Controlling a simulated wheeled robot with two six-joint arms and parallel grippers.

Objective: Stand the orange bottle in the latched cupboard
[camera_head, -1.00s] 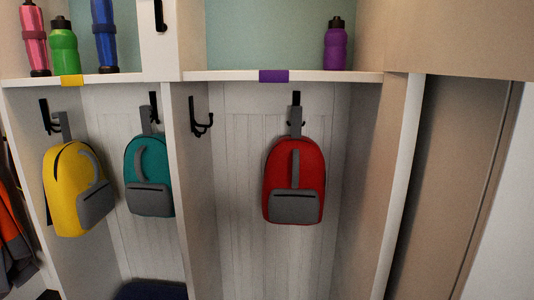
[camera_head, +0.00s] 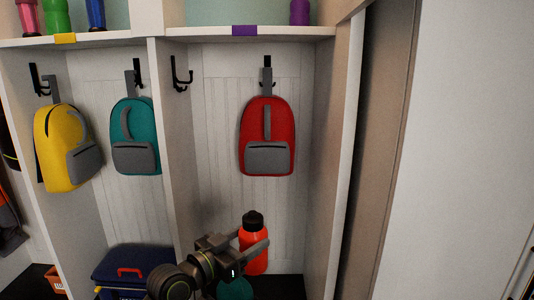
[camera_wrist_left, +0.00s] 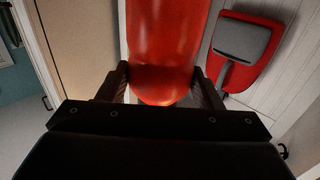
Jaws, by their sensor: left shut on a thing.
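The orange bottle (camera_head: 255,255) has a black cap and stands upright in the head view, low in the right-hand cubby. My left gripper (camera_head: 258,243) is shut on the orange bottle, with its fingers either side of the body. In the left wrist view the bottle (camera_wrist_left: 165,45) fills the space between the fingers of the left gripper (camera_wrist_left: 165,88). The bottle's lower part is partly hidden by the gripper in the head view. I cannot tell whether its base touches the dark surface below. My right gripper is not in view. No latched cupboard can be made out for certain.
A red backpack (camera_head: 267,140) hangs above the bottle; teal (camera_head: 134,140) and yellow (camera_head: 62,150) backpacks hang to the left. A dark blue box with a red handle (camera_head: 128,270) sits low left. A pale panel (camera_head: 455,130) stands at right. An upright divider (camera_head: 174,150) separates the cubbies.

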